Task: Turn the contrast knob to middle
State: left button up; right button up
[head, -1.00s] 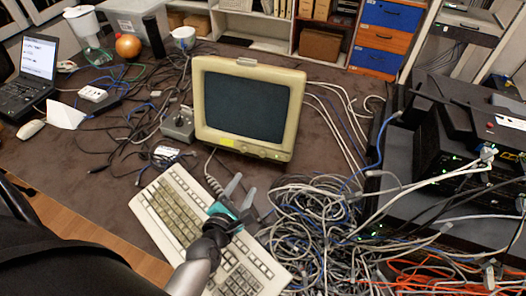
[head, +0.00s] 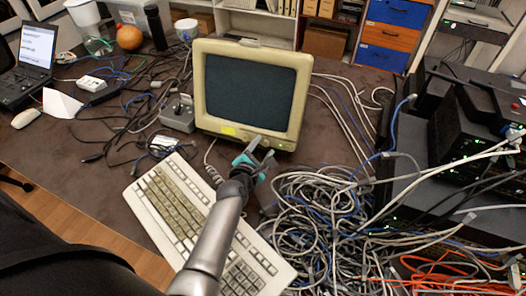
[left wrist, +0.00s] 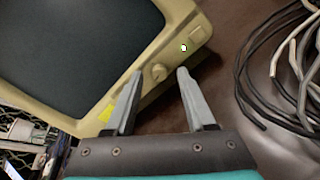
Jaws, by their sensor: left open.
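The beige monitor (head: 300,104) stands on the table with a dark screen. In the left wrist view its lower bezel (left wrist: 188,18) carries a round beige knob (left wrist: 158,73), a small white spot and a square button (left wrist: 197,33). I cannot read a label that tells which control is contrast. My left gripper (head: 262,150) is open at the monitor's lower front edge. In the left wrist view its fingertips (left wrist: 160,71) appear on either side of the round knob, nearer on the left; contact is unclear. The knob's pointer position is too small to tell. My right gripper is not in view.
A beige keyboard (head: 180,205) lies under my left arm. A heap of grey and blue cables (head: 320,215) lies right of the gripper. A grey box (head: 179,117) stands left of the monitor. A yellow sticker (left wrist: 105,113) is on the bezel.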

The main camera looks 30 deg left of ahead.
pick_arm(q)
jog(key=shift+w+f, duration=0.1)
jog(key=shift+w, duration=0.1)
jog(key=shift+c, duration=0.4)
grip_shut()
